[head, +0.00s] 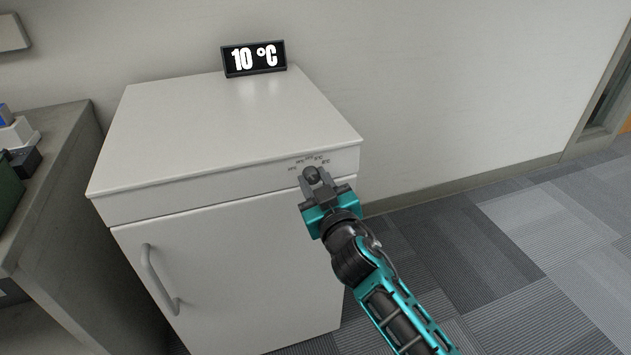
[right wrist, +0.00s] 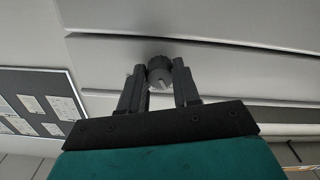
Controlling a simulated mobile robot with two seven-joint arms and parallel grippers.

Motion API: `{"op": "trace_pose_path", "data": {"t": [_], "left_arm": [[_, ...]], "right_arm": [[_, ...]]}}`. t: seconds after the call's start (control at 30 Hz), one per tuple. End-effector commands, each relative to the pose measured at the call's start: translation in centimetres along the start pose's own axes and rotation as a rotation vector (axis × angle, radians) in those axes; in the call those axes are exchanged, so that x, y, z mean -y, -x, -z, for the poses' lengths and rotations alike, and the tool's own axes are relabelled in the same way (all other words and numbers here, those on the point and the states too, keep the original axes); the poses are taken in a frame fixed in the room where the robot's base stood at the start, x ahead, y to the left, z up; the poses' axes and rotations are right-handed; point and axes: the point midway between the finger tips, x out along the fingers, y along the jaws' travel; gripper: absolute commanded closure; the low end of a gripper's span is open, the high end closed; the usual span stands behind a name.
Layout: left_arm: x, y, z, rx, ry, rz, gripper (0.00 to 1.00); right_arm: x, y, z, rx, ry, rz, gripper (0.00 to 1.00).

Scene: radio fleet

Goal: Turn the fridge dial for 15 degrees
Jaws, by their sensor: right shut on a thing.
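The small white fridge (head: 220,240) stands against the wall with its door shut. Its round dark dial (head: 311,174) sits on the front strip near the right corner, under an arc of small temperature marks (head: 308,161). A black display (head: 254,58) on the fridge top reads 10 °C. My right gripper (head: 312,180) is at the dial, with one finger on each side, shut on it. The right wrist view also shows the dial (right wrist: 160,73) between the two fingers, with a light pointer line on its face. My left gripper is not in view.
A grey desk (head: 48,190) with several items stands close to the left of the fridge. The fridge door has a curved handle (head: 158,280) on its left side. Carpeted floor (head: 500,240) to the right is clear.

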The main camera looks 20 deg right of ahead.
Motion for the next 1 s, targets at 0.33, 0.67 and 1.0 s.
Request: {"op": "trace_pose_path", "data": {"t": [0.33,0.67,1.0], "left_arm": [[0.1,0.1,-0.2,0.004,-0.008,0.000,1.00],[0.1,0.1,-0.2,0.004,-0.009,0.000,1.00],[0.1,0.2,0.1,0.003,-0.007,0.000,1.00]], "right_arm": [[0.0,0.0,0.1,-0.002,0.000,-0.001,0.64],[0.0,0.0,0.1,-0.001,0.000,0.000,0.43],[0.0,1.7,0.0,0.001,-0.002,0.000,0.43]]}}
